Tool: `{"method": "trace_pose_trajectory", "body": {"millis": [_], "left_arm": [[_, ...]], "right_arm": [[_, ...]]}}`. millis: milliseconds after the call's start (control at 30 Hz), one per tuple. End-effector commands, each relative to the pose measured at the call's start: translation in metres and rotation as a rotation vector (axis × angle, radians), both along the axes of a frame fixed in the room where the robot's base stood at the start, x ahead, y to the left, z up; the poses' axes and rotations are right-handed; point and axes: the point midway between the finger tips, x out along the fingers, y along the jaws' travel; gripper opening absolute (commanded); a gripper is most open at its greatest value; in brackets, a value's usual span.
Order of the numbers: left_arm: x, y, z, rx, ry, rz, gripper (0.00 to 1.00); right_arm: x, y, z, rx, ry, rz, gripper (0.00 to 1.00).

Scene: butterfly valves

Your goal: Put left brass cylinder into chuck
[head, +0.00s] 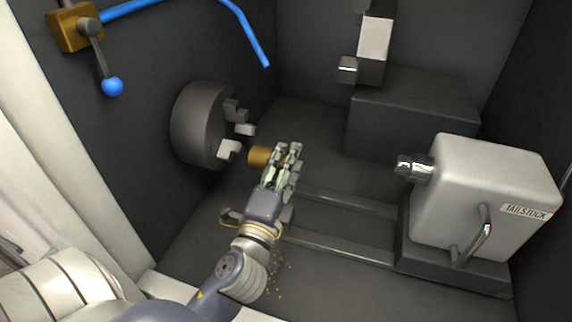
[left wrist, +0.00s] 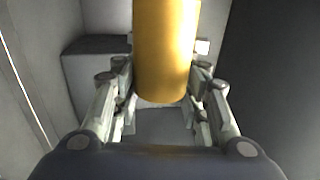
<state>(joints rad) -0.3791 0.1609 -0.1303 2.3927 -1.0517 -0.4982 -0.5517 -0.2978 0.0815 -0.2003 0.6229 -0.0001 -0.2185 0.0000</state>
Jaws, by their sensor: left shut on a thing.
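The chuck (head: 199,124) is a dark grey round body on the left wall in the head view, with several lighter stepped jaws (head: 229,149) facing right. My left gripper (head: 277,156) is shut on the brass cylinder (head: 259,156), just right of the chuck's jaws. The cylinder's free end points left toward the chuck and appears to be outside it, with a small gap. In the left wrist view the brass cylinder (left wrist: 165,50) stands large between the two fingers of the left gripper (left wrist: 163,92). The fingers hide part of the cylinder in the head view. My right gripper does not show.
A grey tailstock (head: 486,195) with a metal quill (head: 414,168) stands at the right. Rails (head: 345,227) run along the floor. A dark block (head: 414,124) stands at the back under a tool post. A lever with a blue knob (head: 112,87) and a blue hose hang upper left.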

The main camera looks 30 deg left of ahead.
Motion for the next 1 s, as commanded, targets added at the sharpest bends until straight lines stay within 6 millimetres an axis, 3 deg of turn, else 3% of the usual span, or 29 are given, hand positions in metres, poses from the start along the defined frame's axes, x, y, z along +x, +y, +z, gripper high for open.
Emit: {"method": "trace_pose_trajectory", "body": {"millis": [1000], "left_arm": [[0.054,0.025,0.005,0.006,-0.010,0.000,0.00]], "right_arm": [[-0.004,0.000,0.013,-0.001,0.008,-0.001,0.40]]}}
